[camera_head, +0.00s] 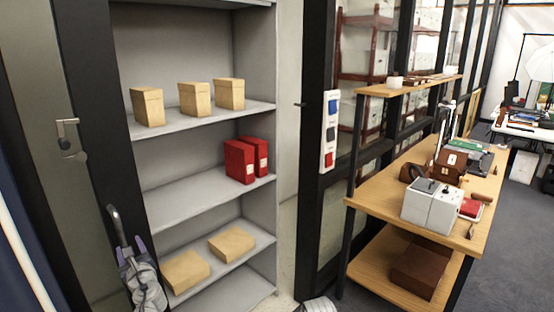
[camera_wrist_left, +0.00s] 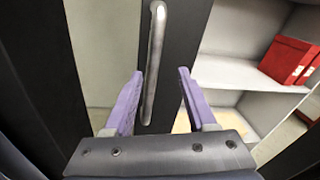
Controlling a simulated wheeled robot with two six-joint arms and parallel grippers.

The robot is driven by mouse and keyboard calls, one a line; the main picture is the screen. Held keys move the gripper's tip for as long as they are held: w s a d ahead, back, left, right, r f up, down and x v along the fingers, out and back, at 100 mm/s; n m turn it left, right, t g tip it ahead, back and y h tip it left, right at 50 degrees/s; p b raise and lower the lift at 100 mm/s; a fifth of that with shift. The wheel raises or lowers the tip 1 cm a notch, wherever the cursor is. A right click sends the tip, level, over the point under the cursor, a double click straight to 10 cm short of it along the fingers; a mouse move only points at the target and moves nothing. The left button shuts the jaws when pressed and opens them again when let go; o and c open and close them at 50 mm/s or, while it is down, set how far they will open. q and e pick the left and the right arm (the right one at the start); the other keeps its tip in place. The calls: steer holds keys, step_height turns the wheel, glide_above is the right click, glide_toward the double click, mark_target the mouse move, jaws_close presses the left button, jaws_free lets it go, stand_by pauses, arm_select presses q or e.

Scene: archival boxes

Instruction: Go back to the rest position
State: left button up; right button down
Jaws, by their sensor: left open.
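My left gripper (camera_head: 131,248) is at the lower left of the head view, in front of the cabinet's dark frame. Its purple fingers are apart, with no object clamped between them. A metal bar handle (camera_head: 114,220) rises just above and between the fingers. In the left wrist view the open fingers (camera_wrist_left: 160,73) point at the same upright handle (camera_wrist_left: 154,50), which shows in the gap between them. I cannot tell how deep the handle lies between the fingers. My right gripper is not seen.
The open shelf unit (camera_head: 200,206) holds tan boxes (camera_head: 195,98) on top, red binders (camera_head: 240,160) in the middle and tan boxes (camera_head: 231,244) low down. A wooden workbench (camera_head: 400,188) stands right. Clear grey floor (camera_head: 517,225) lies beyond it.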

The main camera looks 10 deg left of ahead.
arm_select(q)
steer(key=s+d+f+n+g+h, duration=0.1)
steer(key=d+f+n+g+h, duration=0.1)
steer(key=d+f+n, duration=0.4)
steer(key=s+d+f+n+g+h+p, duration=0.1)
steer(key=d+f+n+g+h, duration=0.15)
steer(key=d+n, duration=0.45)
steer(key=s+d+f+n+g+h, duration=0.1)
steer(key=d+f+n+g, duration=0.3)
steer(key=d, duration=0.5)
steer(key=s+d+f+n+g+h, duration=0.2)
steer(key=s+d, duration=0.4)
steer(key=d, duration=0.4)
steer(key=s+d+f+n+g+h, duration=0.1)
steer(key=s+d+f+g+h, duration=0.1)
steer(key=s+d, duration=0.4)
steer(key=d+f+h, duration=0.1)
steer(key=d+f, duration=0.1)
steer(key=d, duration=0.1)
steer(key=shift+s+d+f+n+p, duration=0.25)
steer(key=shift+s+d+n+p, duration=0.1)
steer(key=shift+s+d+n, duration=0.05)
steer(key=shift+g, duration=0.25)
steer(key=shift+c, duration=0.6)
